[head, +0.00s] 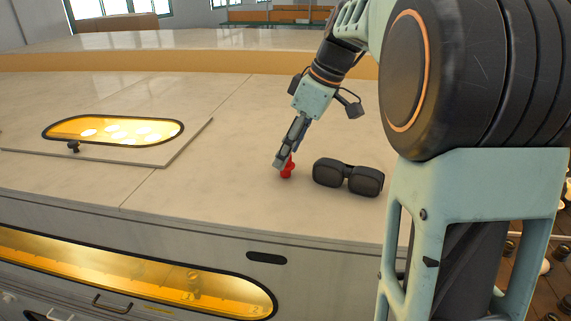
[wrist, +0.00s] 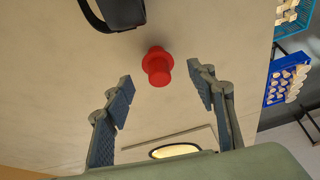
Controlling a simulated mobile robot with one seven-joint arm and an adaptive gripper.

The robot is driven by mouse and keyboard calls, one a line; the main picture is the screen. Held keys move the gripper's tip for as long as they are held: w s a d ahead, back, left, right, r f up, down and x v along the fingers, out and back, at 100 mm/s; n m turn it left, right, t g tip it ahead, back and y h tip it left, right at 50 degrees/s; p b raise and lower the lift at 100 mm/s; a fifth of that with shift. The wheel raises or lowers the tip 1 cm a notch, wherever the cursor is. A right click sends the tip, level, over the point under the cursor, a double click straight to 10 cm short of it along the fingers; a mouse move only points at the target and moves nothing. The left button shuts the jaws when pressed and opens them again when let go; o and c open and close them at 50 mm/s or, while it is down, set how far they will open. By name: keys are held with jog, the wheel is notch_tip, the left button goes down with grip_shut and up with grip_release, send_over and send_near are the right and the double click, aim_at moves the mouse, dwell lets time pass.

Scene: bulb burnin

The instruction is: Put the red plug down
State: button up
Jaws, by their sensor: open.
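The red plug (head: 287,169) stands on the pale countertop, just left of the dark goggles. In the wrist view the red plug (wrist: 157,66) lies between and a little beyond the two fingertips, with clear space on both sides. My gripper (head: 280,160) reaches down over the counter at the plug and partly covers it in the head view. In the wrist view my gripper (wrist: 162,88) has its fingers spread wide and holds nothing.
Dark goggles (head: 348,177) lie close to the right of the plug. A hatch panel (head: 190,143) with a lit oval window is at the left. The counter's front edge is near. Blue crates (wrist: 287,78) stand beyond the counter in the wrist view.

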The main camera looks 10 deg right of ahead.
jog(key=shift+x, duration=1.1)
jog(key=c, duration=1.2)
jog(key=shift+r, duration=0.15)
